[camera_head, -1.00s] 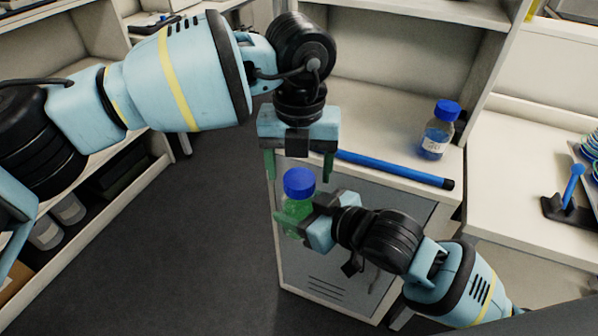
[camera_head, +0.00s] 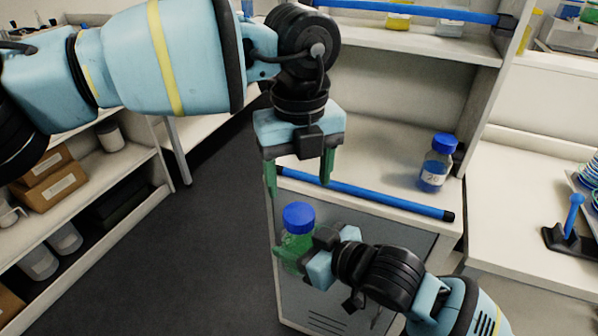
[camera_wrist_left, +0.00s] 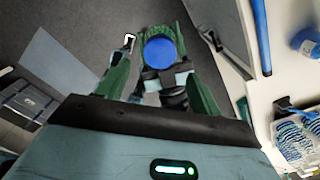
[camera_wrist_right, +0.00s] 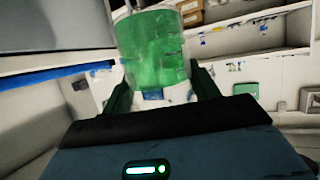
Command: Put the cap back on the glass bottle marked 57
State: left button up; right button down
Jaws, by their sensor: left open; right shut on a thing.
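A glass bottle (camera_head: 297,242) with green contents is held in my right gripper (camera_head: 296,255), in front of the cabinet. A blue cap (camera_head: 298,216) sits at its top; I cannot tell whether it is screwed down. The marking on this bottle is not readable. The green bottle also fills the middle of the right wrist view (camera_wrist_right: 153,48). My left gripper (camera_head: 300,180) is open and empty, pointing down just above the cap. In the left wrist view the cap (camera_wrist_left: 161,50) shows between the open fingers.
A bottle with blue liquid, a blue cap and a label seeming to read 20 (camera_head: 434,165) stands on the counter at right. A blue rail (camera_head: 365,194) runs along the counter's front edge. A rack (camera_head: 588,180) and a blue-handled tool (camera_head: 572,215) are on the right bench.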

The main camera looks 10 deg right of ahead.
aim_at(299, 213)
pick_arm(q)
jog(key=shift+r, duration=0.15)
jog(key=shift+f, duration=4)
jog(key=shift+c, duration=0.2)
jog(key=c, duration=0.9)
jog(key=m, duration=0.6)
jog(key=shift+c, duration=0.3)
